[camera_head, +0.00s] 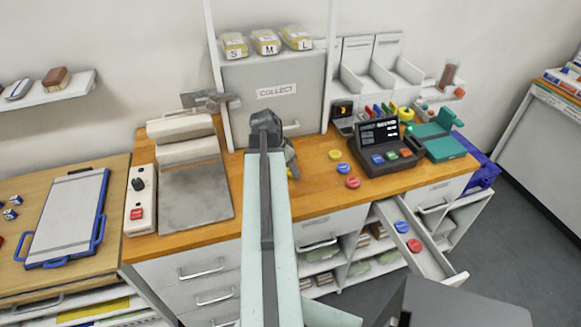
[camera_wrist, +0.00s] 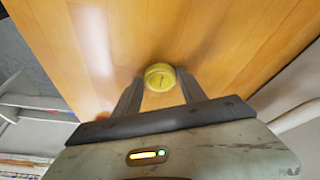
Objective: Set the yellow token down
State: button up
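The yellow token (camera_wrist: 160,77) is a round disc with a dark mark on its face. In the wrist view it sits between the fingertips of my gripper (camera_wrist: 160,80), which is shut on it. Wooden counter top (camera_wrist: 220,35) shows beyond it; I cannot tell how far below it is. In the head view my gripper (camera_head: 291,160) is mostly hidden behind my arm, over the counter (camera_head: 312,190), with a small yellow patch at its tips.
A black register terminal (camera_head: 380,150) and a green device (camera_head: 438,143) stand at the right. A grey cabinet marked COLLECT (camera_head: 276,110) rises behind. A grey slab with a roller (camera_head: 195,190) is at the left. An open drawer (camera_head: 430,262) holds blue and red tokens.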

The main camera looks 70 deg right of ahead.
jog(key=shift+o, duration=0.7)
jog(key=shift+w+r+p, duration=0.15)
jog(key=shift+r+p, duration=0.4)
jog(key=p+v, duration=1)
jog(key=v, duration=0.1)
jog(key=shift+a, duration=0.15)
